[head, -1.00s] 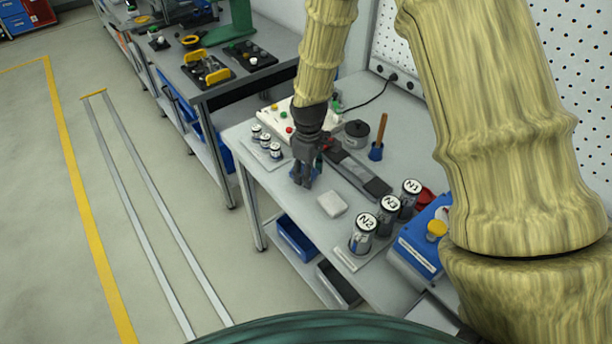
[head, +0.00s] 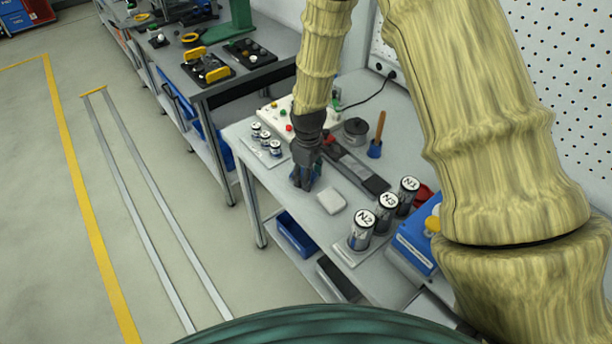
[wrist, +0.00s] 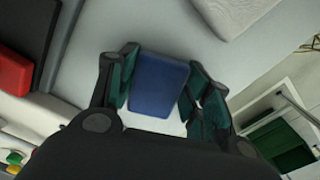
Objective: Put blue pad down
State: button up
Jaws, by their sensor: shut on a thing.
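The blue pad (wrist: 158,84) is between the fingers of my gripper (wrist: 160,92) in the wrist view, and the fingers are shut on it. In the head view my gripper (head: 304,183) points down, low over the grey table (head: 285,200), left of a white pad (head: 332,200). The blue pad is mostly hidden by the fingers there. I cannot tell whether the pad touches the table top.
Canisters marked N2 (head: 361,230), N3 (head: 385,213) and N1 (head: 407,195) stand to the right. Small canisters (head: 265,140) stand on a plate behind left. The front table edge is close.

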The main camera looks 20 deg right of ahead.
jog(key=shift+s+f, duration=0.3)
jog(key=shift+f, duration=0.2)
jog(key=o, duration=1)
jog(key=shift+a+f, duration=0.1)
jog(key=shift+o, duration=0.2)
jog(key=shift+w+f, duration=0.15)
jog(key=shift+w, duration=0.05)
jog(key=shift+r, duration=0.3)
jog(key=shift+w+r, duration=0.15)
jog(key=shift+r, duration=0.55)
notch_tip(320, 180, up, 12)
jog(key=b, duration=0.3)
